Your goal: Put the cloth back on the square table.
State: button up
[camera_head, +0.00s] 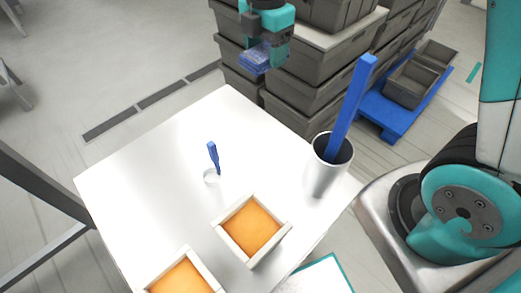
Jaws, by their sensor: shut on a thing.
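My gripper (266,44) is at the top of the head view, above and beyond the far corner of the white table (140,180). It is shut on a small blue folded cloth (254,60), which hangs clear of the table top. The fingers partly hide the cloth. The table looks square, though its near side runs out of the picture.
On the table are a white cup (322,178) with a tall blue stick (352,105), a small clear holder (211,177) with a blue brush-like thing (213,155), and two orange-filled boxes (251,228) (180,278). Grey crates (305,95) stand behind. The table's left part is clear.

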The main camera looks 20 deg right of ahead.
jog(key=b, duration=1)
send_over(263, 148)
notch_tip(263, 148, down, 12)
notch_tip(263, 148, down, 20)
jog(key=shift+w+r, duration=0.1)
jog(key=shift+r, duration=0.15)
jog(key=shift+f, duration=0.15)
jog(key=o, duration=1)
notch_tip(263, 148, up, 12)
jog(key=shift+r, duration=0.2)
